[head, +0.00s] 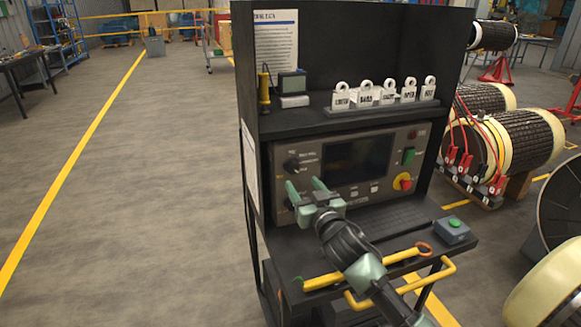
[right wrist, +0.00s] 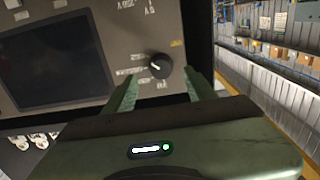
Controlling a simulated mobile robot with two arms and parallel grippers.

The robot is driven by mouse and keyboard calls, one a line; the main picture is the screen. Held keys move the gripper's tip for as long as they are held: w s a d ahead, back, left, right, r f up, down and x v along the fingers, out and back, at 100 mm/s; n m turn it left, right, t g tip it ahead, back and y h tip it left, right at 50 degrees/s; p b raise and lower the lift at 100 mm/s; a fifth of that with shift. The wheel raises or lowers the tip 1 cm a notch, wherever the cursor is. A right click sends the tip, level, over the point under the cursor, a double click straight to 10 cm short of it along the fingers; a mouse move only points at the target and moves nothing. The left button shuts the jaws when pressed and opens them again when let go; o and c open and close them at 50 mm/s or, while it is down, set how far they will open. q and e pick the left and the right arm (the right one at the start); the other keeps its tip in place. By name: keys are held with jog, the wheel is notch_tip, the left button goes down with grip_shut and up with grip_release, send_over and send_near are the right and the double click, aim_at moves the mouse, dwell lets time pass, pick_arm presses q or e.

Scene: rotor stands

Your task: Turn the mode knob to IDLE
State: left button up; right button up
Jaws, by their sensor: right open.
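The mode panel (head: 345,150) is a grey console face in a black cabinet. A black round knob (head: 292,165) sits at its upper left, with small labels beside it that I cannot read. The knob also shows in the right wrist view (right wrist: 160,66), where a pale pointer mark lies on its left side. My right gripper (head: 305,184) is open and empty, just in front of the panel and below this knob in the head view. In the right wrist view the knob appears between and beyond the fingertips, apart from them. My left gripper is not in view.
A dark screen (head: 355,160), a green switch (head: 408,156) and a red emergency button (head: 403,182) are right of the knob. White tags (head: 385,93) stand on the shelf above. A yellow-handled tool (head: 360,269) lies on the front ledge. Open floor is left.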

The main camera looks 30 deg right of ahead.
aim_at(294, 170)
jog(key=w, duration=0.2)
jog(key=w+r+p, duration=0.1)
jog(key=shift+w+d, duration=0.3)
jog(key=shift+d, duration=0.1)
jog(key=shift+f+x, duration=0.25)
jog(key=shift+x, duration=0.95)
jog(key=shift+w, duration=0.2)
jog(key=shift+s, duration=0.1)
grip_shut()
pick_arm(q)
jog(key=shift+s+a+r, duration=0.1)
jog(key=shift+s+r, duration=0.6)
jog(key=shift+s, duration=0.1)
